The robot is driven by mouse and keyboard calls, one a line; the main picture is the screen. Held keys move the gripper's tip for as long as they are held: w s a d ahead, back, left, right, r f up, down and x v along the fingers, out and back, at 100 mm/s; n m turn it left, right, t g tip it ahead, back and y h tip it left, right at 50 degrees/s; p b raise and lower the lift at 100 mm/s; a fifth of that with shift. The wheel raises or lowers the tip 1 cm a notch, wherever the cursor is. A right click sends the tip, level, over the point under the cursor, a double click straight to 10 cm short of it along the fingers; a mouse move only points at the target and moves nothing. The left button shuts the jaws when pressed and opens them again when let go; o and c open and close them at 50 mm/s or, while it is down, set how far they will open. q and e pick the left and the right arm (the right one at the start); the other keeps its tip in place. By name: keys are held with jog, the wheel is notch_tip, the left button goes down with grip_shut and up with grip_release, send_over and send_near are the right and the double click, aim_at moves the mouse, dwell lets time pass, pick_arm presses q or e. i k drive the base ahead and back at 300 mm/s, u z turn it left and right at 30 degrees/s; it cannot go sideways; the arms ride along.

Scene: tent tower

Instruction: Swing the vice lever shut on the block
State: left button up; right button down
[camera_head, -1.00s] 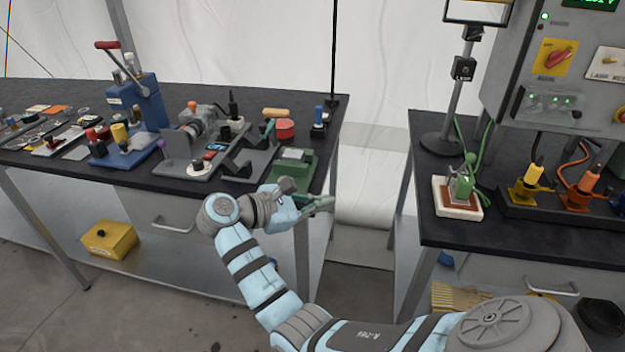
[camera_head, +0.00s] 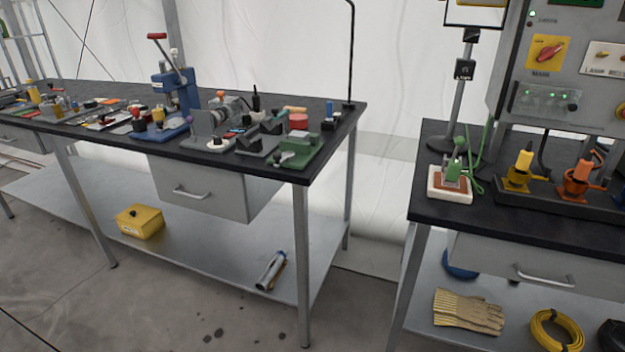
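A small green fixture (camera_head: 302,151) sits at the near right corner of the left bench. It looks like the vice, but its lever and any block in it are too small to make out. A blue bench press (camera_head: 175,92) with a red-handled lever stands further left; its lever sticks up to the left. Neither of my grippers is in view.
The black left bench top (camera_head: 330,132) holds several small devices close together. A gap separates it from the right bench (camera_head: 460,212), which holds a green clamp device (camera_head: 453,175) and yellow and orange connectors. A yellow box (camera_head: 140,222) is on the lower shelf.

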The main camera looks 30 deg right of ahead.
aim_at(279, 158)
jog(key=z, duration=0.4)
jog(key=i, duration=0.85)
jog(key=z, duration=0.25)
